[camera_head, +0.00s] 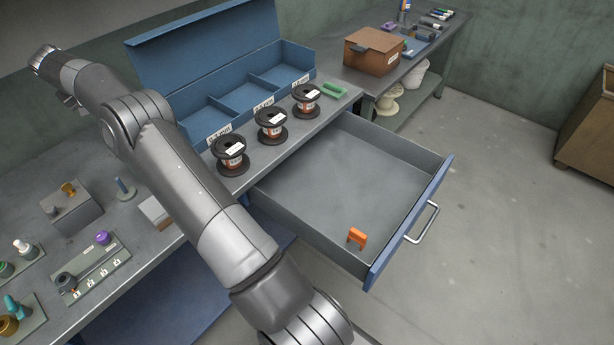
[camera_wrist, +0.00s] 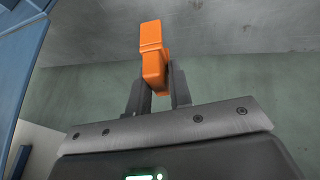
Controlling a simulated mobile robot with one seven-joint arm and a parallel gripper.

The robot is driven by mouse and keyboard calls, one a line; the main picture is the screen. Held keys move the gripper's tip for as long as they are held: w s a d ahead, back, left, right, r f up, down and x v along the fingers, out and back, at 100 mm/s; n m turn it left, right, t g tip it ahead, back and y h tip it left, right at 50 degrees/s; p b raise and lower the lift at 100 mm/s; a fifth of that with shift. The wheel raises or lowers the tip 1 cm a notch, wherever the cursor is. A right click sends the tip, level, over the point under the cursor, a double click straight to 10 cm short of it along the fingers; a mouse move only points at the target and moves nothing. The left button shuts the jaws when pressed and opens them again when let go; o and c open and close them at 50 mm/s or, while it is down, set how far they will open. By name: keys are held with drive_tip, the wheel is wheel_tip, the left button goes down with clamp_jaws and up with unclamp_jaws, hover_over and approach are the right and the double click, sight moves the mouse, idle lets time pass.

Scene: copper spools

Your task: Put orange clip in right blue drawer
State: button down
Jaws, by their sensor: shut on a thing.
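In the wrist view, my gripper (camera_wrist: 160,88) is shut on an orange clip (camera_wrist: 151,45), which sticks out beyond the fingertips. The open blue drawer (camera_head: 436,203) is pulled out from the bench in the head view, with a grey floor and a metal handle. An orange clip-like piece (camera_head: 356,238) shows inside it near the front corner. My gripper is out of sight in the head view, where my arm runs to the bottom edge.
Several black spools (camera_head: 271,124) stand along the bench edge before an open blue compartment box (camera_head: 272,86). A green clip (camera_head: 334,91) lies beside them. A brown box (camera_head: 373,52) is at the back. Small parts and trays lie at left. Most of the drawer floor is clear.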

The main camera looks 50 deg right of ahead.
drive_tip(key=s+a+r+n, duration=0.15)
drive_tip(key=a+r, duration=0.35)
drive_tip(key=a, duration=0.7)
drive_tip(key=s+d+r+m+g+h, duration=0.1)
drive_tip(key=s+d+m+g, duration=0.2)
drive_tip(key=s+d+m, duration=1)
drive_tip(key=s+d+r+m+g, duration=0.1)
drive_tip(key=s+d+m+g, duration=0.4)
drive_tip(key=s+d, duration=1.25)
drive_tip(key=s+d+f+m+g+y, duration=0.1)
drive_tip(key=s+d+f+m, duration=0.5)
drive_tip(key=s, duration=0.3)
drive_tip(key=s+d+f+m+g+y, duration=0.1)
drive_tip(key=s+d+f+m, duration=0.4)
drive_tip(key=s+d+f, duration=0.35)
drive_tip(key=s+f+m+y, duration=0.2)
drive_tip(key=s+f+m, duration=0.2)
drive_tip(key=s, duration=0.9)
drive_tip(key=s+f+m+y, duration=0.1)
drive_tip(key=s+f+m, duration=0.25)
drive_tip(key=s, duration=0.95)
hover_over(331, 214)
drive_tip(key=shift+y, duration=0.3)
drive_tip(key=shift+f, duration=5.45)
